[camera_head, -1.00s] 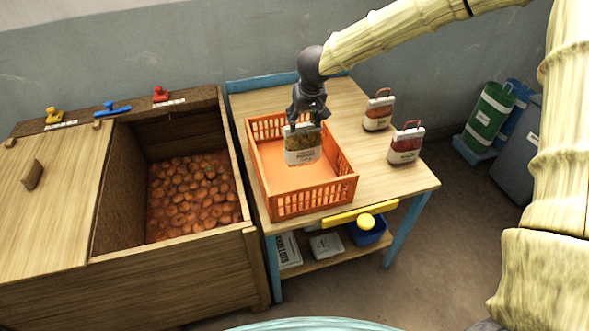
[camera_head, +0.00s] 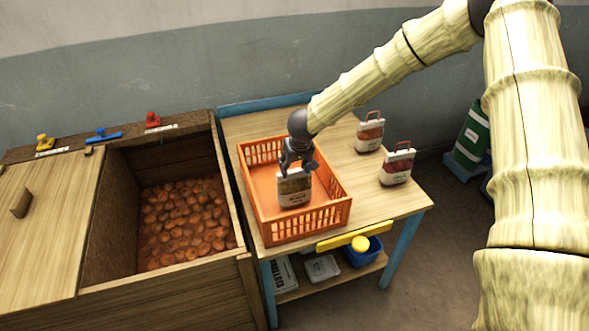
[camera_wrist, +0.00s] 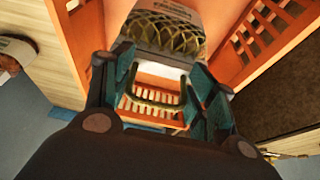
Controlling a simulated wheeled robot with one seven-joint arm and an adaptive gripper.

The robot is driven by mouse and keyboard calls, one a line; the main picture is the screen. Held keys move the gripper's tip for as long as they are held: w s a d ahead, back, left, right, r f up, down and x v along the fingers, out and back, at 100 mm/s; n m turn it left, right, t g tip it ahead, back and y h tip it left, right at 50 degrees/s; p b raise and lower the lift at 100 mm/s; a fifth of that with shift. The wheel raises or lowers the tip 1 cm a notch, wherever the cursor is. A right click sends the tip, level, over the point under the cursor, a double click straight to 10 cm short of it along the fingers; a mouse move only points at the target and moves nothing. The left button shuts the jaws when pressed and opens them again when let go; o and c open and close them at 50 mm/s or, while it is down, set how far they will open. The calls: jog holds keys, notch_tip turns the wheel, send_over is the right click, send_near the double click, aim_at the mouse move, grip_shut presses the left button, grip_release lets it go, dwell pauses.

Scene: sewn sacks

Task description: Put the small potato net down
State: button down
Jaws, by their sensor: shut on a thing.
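The small potato net (camera_head: 294,188) is a small sack with a white label band and a greenish-brown net part. It hangs upright from my gripper (camera_head: 297,165) inside the orange crate (camera_head: 295,226). In the wrist view the net (camera_wrist: 165,32) shows its mesh, and its looped handle lies between the fingers of my gripper (camera_wrist: 160,90), which are shut on it. The crate's slatted walls (camera_wrist: 262,35) surround it. I cannot tell whether the net's base touches the crate floor.
Two sacks with red handles, one farther back (camera_head: 370,133) and one nearer (camera_head: 396,168), stand on the table (camera_head: 340,125) right of the crate. A wooden bin (camera_head: 125,210) of round orange-brown produce is at left. Bare tabletop lies between crate and sacks.

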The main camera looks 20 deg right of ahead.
jog(key=shift+x, duration=0.8)
jog(key=shift+s, duration=0.2)
jog(key=c, duration=0.5)
grip_release()
jog(key=shift+f, duration=0.15)
jog(key=b+v, duration=0.1)
jog(key=v, duration=1.1)
jog(key=shift+b, duration=0.35)
